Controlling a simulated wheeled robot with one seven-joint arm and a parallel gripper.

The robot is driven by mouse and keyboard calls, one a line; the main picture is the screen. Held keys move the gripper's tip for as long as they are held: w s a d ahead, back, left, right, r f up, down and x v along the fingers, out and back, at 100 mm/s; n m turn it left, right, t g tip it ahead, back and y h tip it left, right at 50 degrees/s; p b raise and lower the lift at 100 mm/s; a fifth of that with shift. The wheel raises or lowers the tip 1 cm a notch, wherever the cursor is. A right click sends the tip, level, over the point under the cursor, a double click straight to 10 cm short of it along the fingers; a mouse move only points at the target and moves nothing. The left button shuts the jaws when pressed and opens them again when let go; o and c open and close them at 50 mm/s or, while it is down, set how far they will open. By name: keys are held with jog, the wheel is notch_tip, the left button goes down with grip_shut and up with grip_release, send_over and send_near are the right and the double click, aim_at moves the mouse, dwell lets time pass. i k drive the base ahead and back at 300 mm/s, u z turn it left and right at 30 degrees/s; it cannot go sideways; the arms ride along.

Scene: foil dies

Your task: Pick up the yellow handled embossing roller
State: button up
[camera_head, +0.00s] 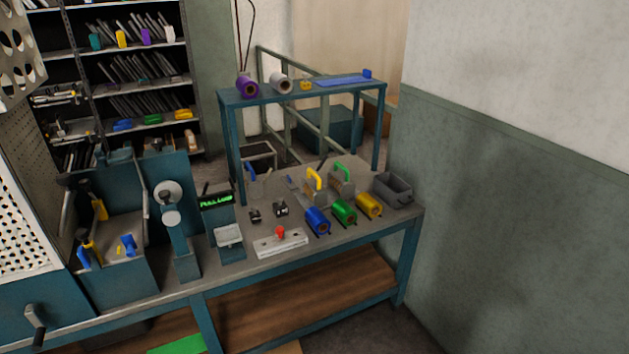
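A tool with a yellow arched handle (315,178) stands on the back part of the workbench, right of centre; it appears to be the embossing roller. Its lower part is a greyish rounded body, partly behind the coloured foil rolls. A similar tool with a green handle (342,170) stands close to its right. One with a blue handle (251,172) stands further left, near the bench's back. My gripper is not in view.
On the workbench (345,246), blue (317,221), green (344,212) and yellow (369,206) rolls lie in front of the handled tools. A grey bin (394,190) stands at right. A blue raised shelf (300,92) spans above the back. A red-knobbed plate (281,243) lies in front.

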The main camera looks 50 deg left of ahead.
aim_at(311, 183)
jog(key=u, duration=0.6)
jog(key=i, duration=1.05)
jog(key=u, duration=1.85)
jog(key=i, duration=1.05)
jog(key=u, duration=0.7)
jog(key=i, duration=0.5)
jog(key=z, duration=0.05)
